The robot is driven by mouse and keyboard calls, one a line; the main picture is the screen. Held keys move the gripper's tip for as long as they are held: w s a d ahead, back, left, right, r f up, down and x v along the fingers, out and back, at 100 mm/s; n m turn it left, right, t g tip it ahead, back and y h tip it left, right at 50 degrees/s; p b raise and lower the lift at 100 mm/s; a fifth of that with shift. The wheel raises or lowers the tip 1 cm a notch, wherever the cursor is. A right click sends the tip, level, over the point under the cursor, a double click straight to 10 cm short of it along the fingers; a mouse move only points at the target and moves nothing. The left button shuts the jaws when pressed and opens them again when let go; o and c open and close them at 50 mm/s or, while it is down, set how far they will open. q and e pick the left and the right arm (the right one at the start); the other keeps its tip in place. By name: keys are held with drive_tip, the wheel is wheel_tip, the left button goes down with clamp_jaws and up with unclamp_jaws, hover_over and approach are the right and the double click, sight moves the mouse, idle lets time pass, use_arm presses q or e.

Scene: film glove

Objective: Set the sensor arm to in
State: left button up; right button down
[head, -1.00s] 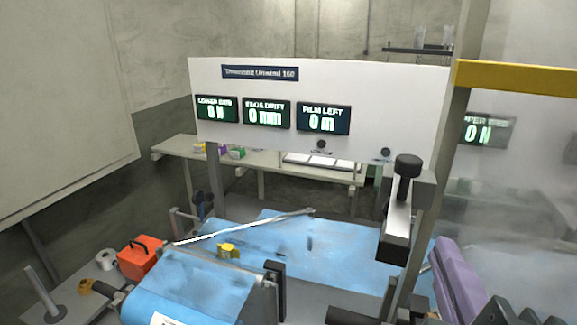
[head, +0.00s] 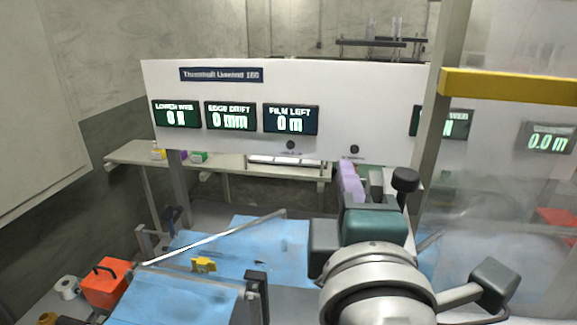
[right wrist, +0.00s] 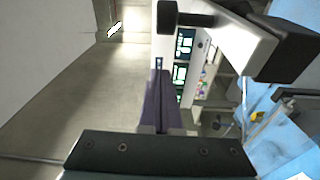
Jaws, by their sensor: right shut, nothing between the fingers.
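What looks like the sensor arm is a pale bar with a black knob (head: 405,180) by the right post. In the head view my right gripper hides most of it. In the right wrist view the pale bar (right wrist: 232,35) crosses the upper right, with a black block at one end and the dark knob at the other. My right gripper (head: 348,170) has purple fingers pressed together and empty, pointing toward the white panel, left of the knob. The shut fingers also show in the right wrist view (right wrist: 158,75), beside the bar; contact cannot be told. My left gripper is out of view.
A white panel (head: 375,95) with lit displays spans the back. A post with a yellow bar (head: 505,87) and clear guard stands right. Blue film (head: 180,298) lies below, with a yellow piece (head: 203,264) on it. An orange box (head: 105,283) sits left.

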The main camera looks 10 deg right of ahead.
drive_tip(key=d, duration=0.2)
drive_tip(key=s+d+p, duration=0.1)
drive_tip(key=shift+s+d+f, duration=0.1)
drive_tip(key=shift+d, duration=0.25)
drive_tip(key=shift+s+d+n+y, duration=0.25)
drive_tip(key=shift+d+n+y, duration=0.1)
drive_tip(key=shift+n+y, duration=0.2)
